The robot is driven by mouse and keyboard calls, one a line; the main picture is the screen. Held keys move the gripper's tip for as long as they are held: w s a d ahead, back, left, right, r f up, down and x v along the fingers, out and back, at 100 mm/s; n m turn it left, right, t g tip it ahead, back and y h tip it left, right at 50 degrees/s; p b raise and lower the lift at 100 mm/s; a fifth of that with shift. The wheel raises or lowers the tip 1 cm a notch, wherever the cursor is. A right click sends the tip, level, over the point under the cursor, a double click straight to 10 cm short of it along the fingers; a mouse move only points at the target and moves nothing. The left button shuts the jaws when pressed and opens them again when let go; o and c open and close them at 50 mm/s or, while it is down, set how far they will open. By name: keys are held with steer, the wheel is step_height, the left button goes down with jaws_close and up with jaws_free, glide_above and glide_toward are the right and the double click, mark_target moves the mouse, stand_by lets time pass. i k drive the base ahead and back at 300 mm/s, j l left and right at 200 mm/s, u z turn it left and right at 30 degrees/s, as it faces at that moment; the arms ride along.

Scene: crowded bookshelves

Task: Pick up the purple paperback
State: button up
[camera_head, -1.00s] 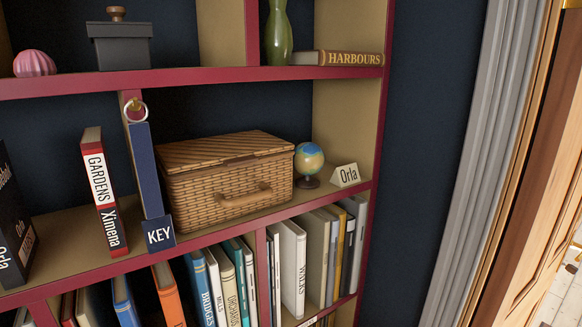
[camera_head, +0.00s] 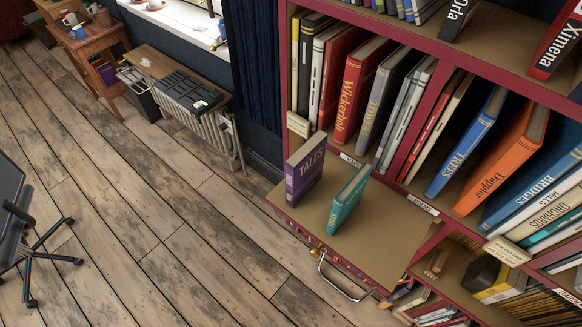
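A purple book (camera_head: 304,172) with "TALES" on its spine stands upright on a ledge (camera_head: 385,235) that juts out from the red-edged bookshelf. It is near the ledge's left end, and nothing touches its front. Whether its cover is paper or hard I cannot tell. A teal book (camera_head: 347,198) stands just to its right, with a small gap between them. My gripper is not in view.
Packed books, including a red one (camera_head: 362,88) and an orange one (camera_head: 502,160), fill the shelf behind the ledge. A metal handle (camera_head: 340,278) sticks out below its front edge. A desk (camera_head: 90,42) and radiator (camera_head: 205,125) line the far wall.

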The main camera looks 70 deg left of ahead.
mark_target(303, 170)
steer(key=u, duration=2.45)
steer(key=l+u, duration=0.15)
steer(key=u, duration=0.3)
steer(key=i+l+u, duration=0.1)
steer(key=u, duration=0.3)
steer(key=l+u, duration=0.3)
steer(key=u, duration=0.15)
